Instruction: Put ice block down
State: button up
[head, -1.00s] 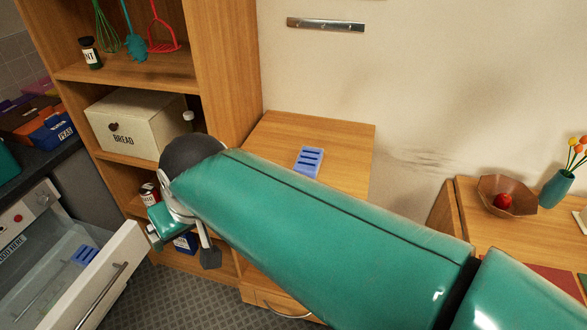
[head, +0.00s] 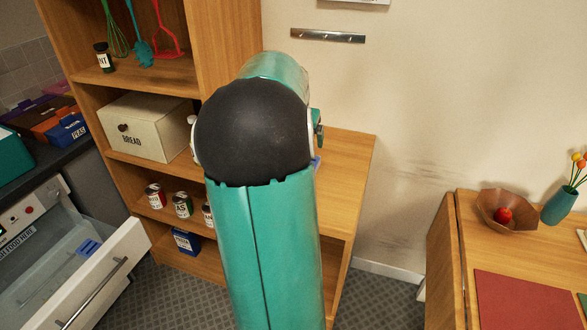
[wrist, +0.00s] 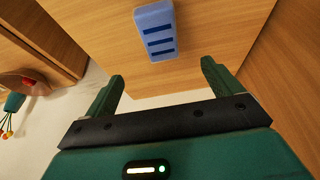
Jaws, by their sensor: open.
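A blue ice block (wrist: 155,30) with dark slots lies on the wooden cabinet top (wrist: 205,25) in the wrist view. My gripper (wrist: 162,76) is open and empty, its two fingers apart, with the block just beyond the fingertips and nothing between them. In the head view only a sliver of the block (head: 318,163) shows beside my arm, on the cabinet top (head: 348,165). A second blue slotted block (head: 88,247) lies in the open drawer (head: 110,275) at the lower left.
A wooden shelf (head: 170,90) holds a bread box (head: 148,127), cans (head: 183,204) and a jar (head: 103,57), left of the cabinet. A table (head: 460,225) with a bowl (head: 508,205) and vase (head: 560,204) stands right. Floor shows between cabinet and table.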

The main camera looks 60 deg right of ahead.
jog(key=x, duration=0.8)
jog(key=shift+s+d+f, duration=0.1)
jog(key=shift+f, duration=0.05)
jog(key=x, duration=0.5)
jog(key=shift+f, duration=0.45)
jog(key=c, duration=1.4)
jog(key=shift+o, duration=0.2)
jog(key=shift+r, duration=0.1)
